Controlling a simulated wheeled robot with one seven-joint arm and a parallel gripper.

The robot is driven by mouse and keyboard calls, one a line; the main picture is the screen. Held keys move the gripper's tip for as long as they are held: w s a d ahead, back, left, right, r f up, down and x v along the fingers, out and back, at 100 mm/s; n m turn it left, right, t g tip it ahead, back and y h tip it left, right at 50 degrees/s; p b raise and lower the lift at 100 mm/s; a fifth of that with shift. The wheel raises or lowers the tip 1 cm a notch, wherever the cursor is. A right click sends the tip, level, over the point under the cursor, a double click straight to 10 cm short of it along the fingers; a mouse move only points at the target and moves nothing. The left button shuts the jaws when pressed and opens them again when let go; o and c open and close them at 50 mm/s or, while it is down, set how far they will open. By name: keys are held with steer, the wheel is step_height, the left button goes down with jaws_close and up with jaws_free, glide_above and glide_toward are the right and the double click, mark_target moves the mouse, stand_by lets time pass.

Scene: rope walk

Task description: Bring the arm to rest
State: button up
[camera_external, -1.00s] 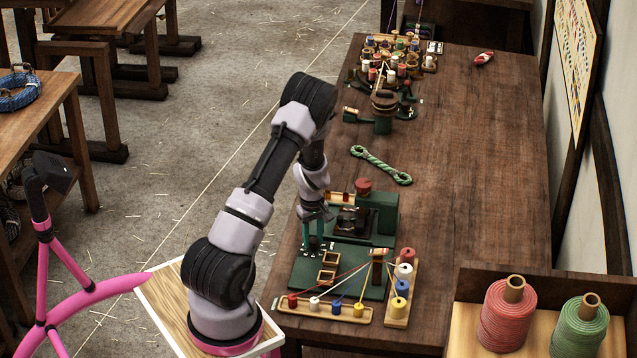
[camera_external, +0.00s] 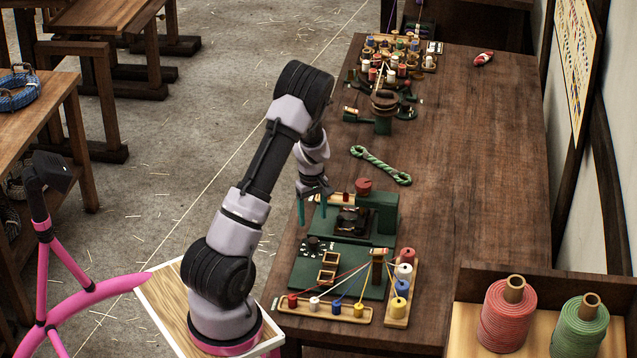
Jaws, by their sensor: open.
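My gripper (camera_external: 313,212) has two teal fingers, held apart with nothing seen between them. It hangs pointing down from my bent arm, above the left side of the green machine (camera_external: 376,216) on the long wooden bench. A dark round knob (camera_external: 312,243) shows on the green base plate (camera_external: 313,284) below the fingers. The exact height of the fingertips above the plate is hard to tell.
A spool rack (camera_external: 402,311) and coloured threads stand at the bench's near end. A green rope piece (camera_external: 381,165) lies beyond the machine, with a winding device (camera_external: 385,104) and many spools farther back. Large reels (camera_external: 507,315) stand near right.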

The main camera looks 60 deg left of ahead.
step_height(320, 180, up, 2)
steer(key=shift+r, duration=0.1)
steer(key=s+d+r+m+t, duration=0.1)
steer(key=d+r+m, duration=0.4)
steer(key=d+r, duration=0.45)
steer(key=s+d+r+m+t, duration=0.15)
steer(key=d+r+m, duration=0.35)
steer(key=r, duration=0.8)
steer(key=s+d+r+m+t+y, duration=0.1)
steer(key=s+d+r+m+t, duration=0.1)
steer(key=s+d+r+m, duration=0.3)
steer(key=s+d+r+m+t+y, duration=0.1)
steer(key=s+d+r+m+t, duration=0.1)
steer(key=s+d+r+m, duration=0.4)
steer(key=s+r, duration=0.2)
steer(key=s, duration=0.3)
steer(key=shift+s+r, duration=0.15)
steer(key=shift+r, duration=0.05)
